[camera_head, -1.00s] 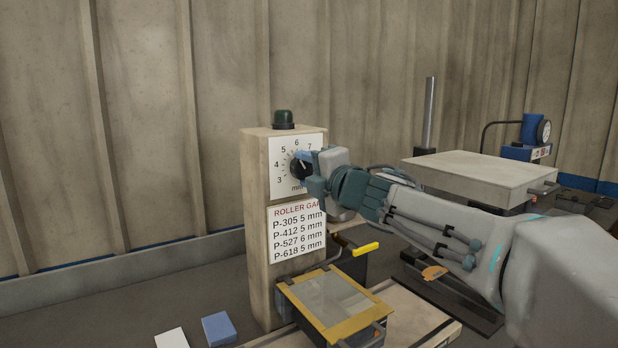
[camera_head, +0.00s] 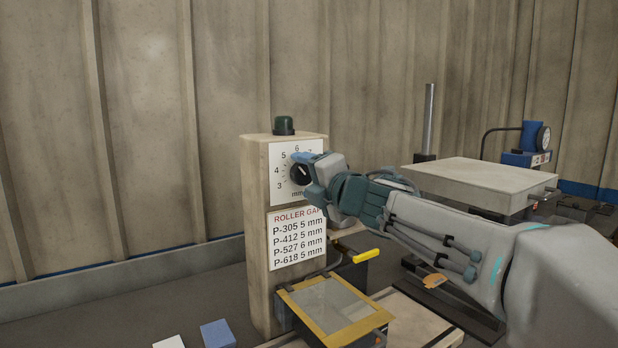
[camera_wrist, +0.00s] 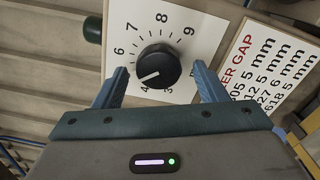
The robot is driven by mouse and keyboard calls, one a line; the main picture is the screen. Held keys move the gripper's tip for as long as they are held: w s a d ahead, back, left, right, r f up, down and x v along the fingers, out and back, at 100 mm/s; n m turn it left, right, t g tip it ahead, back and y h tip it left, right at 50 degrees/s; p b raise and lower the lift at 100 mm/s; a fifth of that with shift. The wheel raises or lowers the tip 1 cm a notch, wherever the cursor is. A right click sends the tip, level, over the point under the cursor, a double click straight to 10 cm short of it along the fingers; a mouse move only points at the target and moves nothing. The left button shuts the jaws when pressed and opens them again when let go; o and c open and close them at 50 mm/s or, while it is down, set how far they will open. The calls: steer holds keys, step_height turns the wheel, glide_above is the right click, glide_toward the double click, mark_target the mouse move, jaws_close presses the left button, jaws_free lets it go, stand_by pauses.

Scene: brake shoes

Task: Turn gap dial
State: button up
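The gap dial is a round black knob (camera_wrist: 158,66) with a white pointer line on a white numbered scale plate (camera_wrist: 206,20). In the wrist view its pointer aims to the lower left, near the 4 and the partly hidden area beside it. My gripper (camera_wrist: 160,68) is open, with one blue finger on each side of the knob and a visible gap on both sides. In the head view the knob (camera_head: 300,174) shows on the front of a beige post (camera_head: 257,230), and my gripper (camera_head: 308,170) covers the right part of the scale.
A ROLLER GAP sign (camera_head: 296,240) is fixed below the dial. A green lamp (camera_head: 284,126) tops the post. A yellow-framed plate (camera_head: 335,310) and a yellow-handled lever (camera_head: 366,256) sit below my arm. A blue block (camera_head: 218,334) lies at the front.

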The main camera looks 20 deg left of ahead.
steer(key=v, duration=1.4)
steer(key=w+d+f+m+t+h+p, duration=0.2)
steer(key=w+d+m+t+h+p, duration=0.15)
steer(key=d+m+h, duration=0.5)
steer(key=s+d+f+m+g+h+p, duration=0.2)
steer(key=d+f+m+h, duration=0.4)
steer(key=d+f+m, duration=0.5)
steer(key=s+d+f+m+g+p, duration=0.1)
steer(key=s+f+m+g, duration=0.4)
steer(key=s, duration=0.4)
steer(key=s+d+f+m+g+p, duration=0.2)
steer(key=s+f+m+g, duration=0.3)
steer(key=s, duration=0.4)
steer(key=shift+s+d+f+m+y, duration=0.3)
steer(key=shift+f+m, duration=0.4)
steer(key=shift+m, duration=0.55)
